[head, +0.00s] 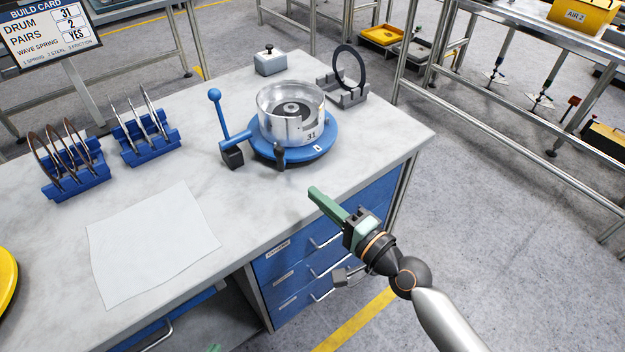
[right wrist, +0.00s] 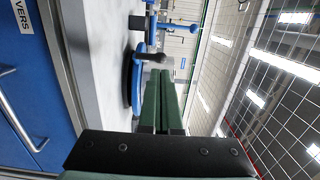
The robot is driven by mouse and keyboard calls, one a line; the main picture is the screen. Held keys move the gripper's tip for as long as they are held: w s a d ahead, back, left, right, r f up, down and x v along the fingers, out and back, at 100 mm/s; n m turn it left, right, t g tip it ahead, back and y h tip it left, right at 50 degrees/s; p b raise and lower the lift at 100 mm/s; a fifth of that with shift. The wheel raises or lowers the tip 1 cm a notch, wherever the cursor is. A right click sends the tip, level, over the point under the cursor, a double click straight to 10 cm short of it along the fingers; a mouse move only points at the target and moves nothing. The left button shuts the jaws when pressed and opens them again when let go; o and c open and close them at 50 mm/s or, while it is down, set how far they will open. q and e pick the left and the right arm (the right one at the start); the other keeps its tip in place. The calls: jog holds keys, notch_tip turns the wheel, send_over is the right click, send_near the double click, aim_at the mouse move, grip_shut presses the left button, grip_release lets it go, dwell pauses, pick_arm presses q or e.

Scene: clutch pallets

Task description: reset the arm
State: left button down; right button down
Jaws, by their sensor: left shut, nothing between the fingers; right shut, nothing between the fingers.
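My right gripper (head: 315,192) comes in from the lower right in the head view. Its green fingers are shut with nothing between them, in front of the bench's right front edge and apart from the drum fixture. The shut fingers also show in the right wrist view (right wrist: 164,80), pointing toward the blue fixture. Only a small green tip of my left gripper (head: 215,348) shows at the bottom edge of the head view; it is shut and empty, and the rest is out of frame.
The bench (head: 190,250) holds a metal drum (head: 305,128) on a blue turntable (head: 325,145) with a blue lever (head: 217,115). Two blue racks (head: 85,185) (head: 155,150) hold upright discs. A black ring (head: 349,67) stands in a grey holder. A white sheet (head: 150,245) lies in front.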

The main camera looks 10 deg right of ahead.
jog(key=s+d+f+n+g+h, duration=0.3)
jog(key=s+d+f+n, duration=0.1)
jog(key=s+f+n, duration=0.3)
jog(key=s+d+f+n+g+h, duration=0.3)
jog(key=s+f+n, duration=0.4)
jog(key=s+f, duration=0.4)
notch_tip(320, 180, down, 6)
jog(key=shift+s+d+r+h, duration=0.15)
jog(key=shift+d+r+h, duration=0.05)
jog(key=shift+d+h, duration=0.25)
